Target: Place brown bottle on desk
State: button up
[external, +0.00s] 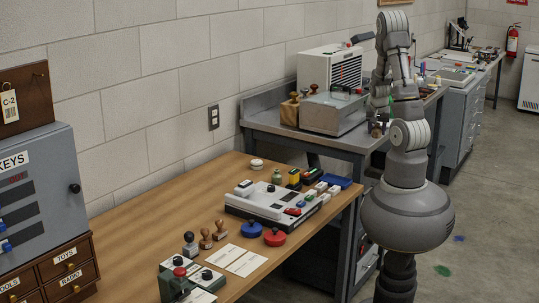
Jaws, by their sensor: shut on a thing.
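My gripper (378,114) points down at the front edge of the grey metal bench (352,143), right of the metal box. It is shut on a small brownish thing, which seems to be the brown bottle (376,131). The bottle is small and partly covered by the fingers, and I cannot tell whether its base touches the bench. The wooden desk (137,246) stands in front and to the left, lower than the bench.
The desk carries a white-and-black device (272,203), blue (251,229) and red (275,237) round pads, several stamps, and papers (235,260). Its left middle is clear. A metal box (333,112) and a white vented unit (330,66) stand on the bench. Grey cabinet (38,185) at left.

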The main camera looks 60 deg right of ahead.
jog(key=shift+s+a, duration=0.15)
jog(key=shift+a, duration=0.05)
notch_tip(320, 180, up, 5)
jog(key=shift+r, duration=0.15)
jog(key=w+a+n+t+y+b, duration=0.1)
jog(key=w+a+n, duration=0.4)
jog(key=w, duration=1)
jog(key=w+a+n+t+y+b, duration=0.1)
jog(key=w+a+n, duration=0.2)
jog(key=w+a, duration=0.85)
jog(key=w+a+n+y, duration=0.3)
jog(key=w+a+n, duration=0.4)
jog(key=w+a, duration=1.2)
jog(key=shift+t, duration=0.4)
jog(key=shift+s+a+f+b, duration=0.3)
jog(key=shift+f+b, duration=0.45)
jog(key=shift+f, duration=3.25)
jog(key=shift+s+a+f+b, duration=0.15)
jog(key=shift+s+f+b, duration=0.4)
jog(key=shift+f, duration=3.5)
jog(key=shift+s+a+f+b, duration=0.2)
jog(key=shift+f+b, duration=0.7)
jog(key=shift+f, duration=3.1)
